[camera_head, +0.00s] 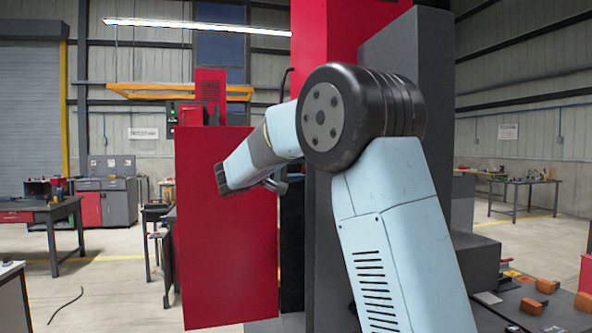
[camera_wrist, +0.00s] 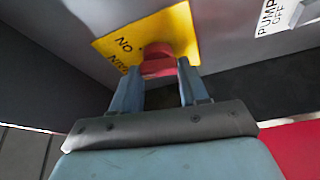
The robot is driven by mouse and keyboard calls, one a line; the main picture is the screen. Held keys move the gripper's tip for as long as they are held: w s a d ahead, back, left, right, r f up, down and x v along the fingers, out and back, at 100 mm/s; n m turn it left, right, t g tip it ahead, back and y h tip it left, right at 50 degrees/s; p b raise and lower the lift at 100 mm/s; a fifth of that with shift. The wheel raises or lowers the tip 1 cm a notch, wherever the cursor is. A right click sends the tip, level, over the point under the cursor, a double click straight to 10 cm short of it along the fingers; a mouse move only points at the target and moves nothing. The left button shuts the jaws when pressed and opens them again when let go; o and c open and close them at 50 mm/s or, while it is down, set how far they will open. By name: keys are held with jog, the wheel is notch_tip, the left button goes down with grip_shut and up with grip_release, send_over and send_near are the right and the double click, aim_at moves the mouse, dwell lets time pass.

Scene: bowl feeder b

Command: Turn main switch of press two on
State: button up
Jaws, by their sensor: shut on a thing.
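In the wrist view a red switch knob (camera_wrist: 158,62) sits on a yellow plate (camera_wrist: 118,44) on a grey panel. The plate's lettering is upside down and partly hidden; "NO" and what looks like "NIAM" show, so it reads as MAIN and ON the right way up. My gripper (camera_wrist: 158,75) has one finger on each side of the knob and is shut on it. The knob's exact turn angle is hard to tell.
A white label (camera_wrist: 275,16) reading PUMP OFF is on the grey panel, to the right of the plate. A tall red door-like panel (camera_head: 225,240) stands left of my arm. Workbenches (camera_head: 45,215) are at left; orange blocks (camera_head: 547,286) lie on a dark surface at lower right.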

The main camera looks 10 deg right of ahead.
jog(key=m, duration=0.2)
jog(key=m+h, duration=0.1)
jog(key=shift+f+m, duration=0.35)
jog(key=shift+m, duration=0.05)
jog(key=shift+m+g+h, duration=0.7)
jog(key=shift+m+h, duration=0.1)
jog(key=shift+m, duration=0.9)
jog(key=o, duration=1.1)
jog(key=shift+w+r+m, duration=0.1)
jog(key=shift+r+m, duration=0.05)
jog(key=shift+m, duration=0.15)
jog(key=v, duration=1.3)
jog(key=shift+a+f, duration=0.3)
jog(key=shift+w, duration=0.1)
